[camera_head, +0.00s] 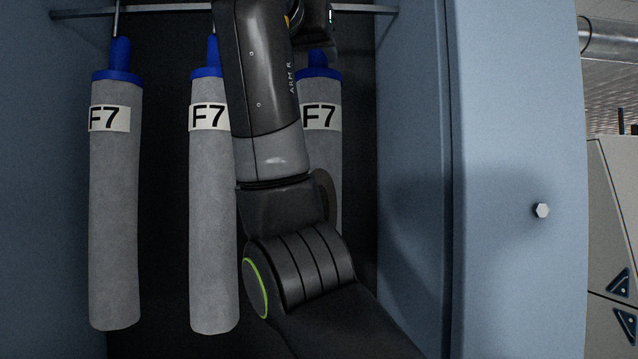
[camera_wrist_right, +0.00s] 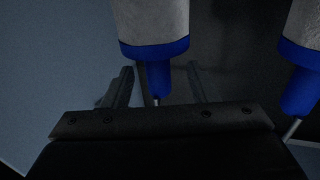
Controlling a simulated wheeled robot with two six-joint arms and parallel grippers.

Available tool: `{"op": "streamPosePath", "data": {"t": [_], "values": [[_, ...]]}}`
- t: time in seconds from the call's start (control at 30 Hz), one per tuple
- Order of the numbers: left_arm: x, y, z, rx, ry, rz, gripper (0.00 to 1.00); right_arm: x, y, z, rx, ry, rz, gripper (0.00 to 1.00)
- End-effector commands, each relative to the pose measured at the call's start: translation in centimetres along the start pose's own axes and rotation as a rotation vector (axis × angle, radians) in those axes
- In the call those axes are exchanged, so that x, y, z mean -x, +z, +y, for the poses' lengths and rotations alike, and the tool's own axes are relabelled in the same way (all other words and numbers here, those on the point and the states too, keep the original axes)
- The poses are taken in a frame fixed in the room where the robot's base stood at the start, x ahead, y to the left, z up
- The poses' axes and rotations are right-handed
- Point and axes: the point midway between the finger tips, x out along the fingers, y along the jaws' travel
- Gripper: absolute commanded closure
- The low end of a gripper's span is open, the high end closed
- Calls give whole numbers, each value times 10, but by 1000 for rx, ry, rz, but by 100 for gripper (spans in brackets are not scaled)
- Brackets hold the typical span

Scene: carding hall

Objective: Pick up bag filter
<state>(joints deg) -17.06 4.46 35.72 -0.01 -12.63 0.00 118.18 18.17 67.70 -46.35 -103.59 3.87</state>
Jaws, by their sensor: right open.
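Three grey bag filters with blue caps and F7 labels hang upright by thin hooks from a rail: a left one (camera_head: 114,215), a middle one (camera_head: 211,240) and a right one (camera_head: 320,85). My right arm covers much of the right one. In the right wrist view, which is upside down, my right gripper (camera_wrist_right: 162,72) is open, its fingers on either side of the blue cap of a filter (camera_wrist_right: 152,20), apparently the right one. I cannot tell if they touch it. Another filter (camera_wrist_right: 302,75) shows at the right edge. My left gripper is not in view.
The metal rail (camera_head: 160,9) crosses the top of a dark-backed blue cabinet. The cabinet's right side panel (camera_head: 515,120) stands close beside the right filter and bears a hex bolt (camera_head: 541,210). A grey machine housing (camera_head: 610,250) is at the far right.

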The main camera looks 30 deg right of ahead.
Motion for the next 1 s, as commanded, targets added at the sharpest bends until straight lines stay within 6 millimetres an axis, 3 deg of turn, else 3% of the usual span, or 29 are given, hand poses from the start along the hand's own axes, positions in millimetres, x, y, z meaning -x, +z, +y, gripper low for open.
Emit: {"op": "streamPosePath", "data": {"t": [0.4, 0.8, 1.0], "values": [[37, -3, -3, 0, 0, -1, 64, -41, -8, 5, 2, 3, -2, 47], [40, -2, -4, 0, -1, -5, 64, -51, -4, 4, 1, 0, 1, 47], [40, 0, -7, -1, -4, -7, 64, -51, -4, 4, 1, 0, 1, 70]]}}
